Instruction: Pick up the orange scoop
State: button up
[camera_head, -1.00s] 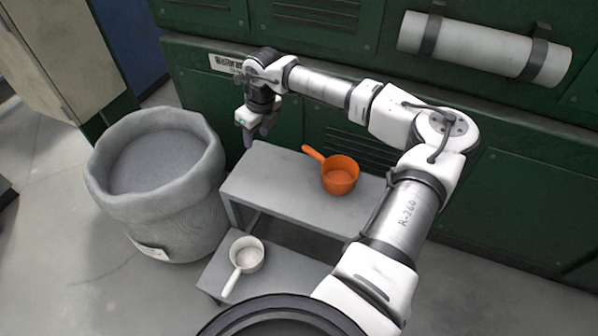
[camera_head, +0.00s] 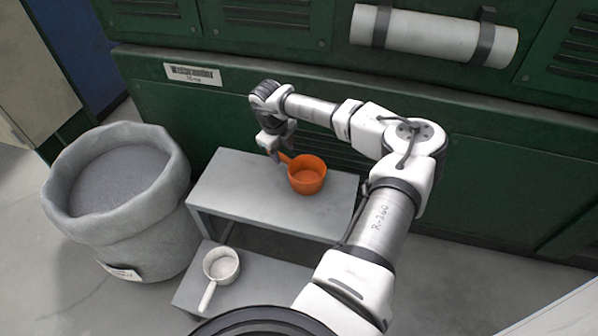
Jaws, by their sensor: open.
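The orange scoop (camera_head: 307,176) sits upright on the upper step of a grey two-step stand (camera_head: 232,184). Its handle points up and left, toward my gripper. My gripper (camera_head: 274,156) is open and points down at the far edge of the step, beside the end of the scoop's handle. The fingers are small and dark here, and I cannot tell whether they touch the handle or stand around it.
A white scoop (camera_head: 221,267) sits on the lower step. A large grey sack-like bin (camera_head: 110,222) stands left of the stand. Green cabinets (camera_head: 160,112) rise close behind the upper step. A white roll (camera_head: 432,38) is strapped to them. The upper step's left part is clear.

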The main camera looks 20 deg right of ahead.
aim_at(285, 158)
jog(key=f, duration=0.5)
jog(key=shift+w+d, duration=0.2)
jog(key=shift+d, duration=0.2)
grip_shut()
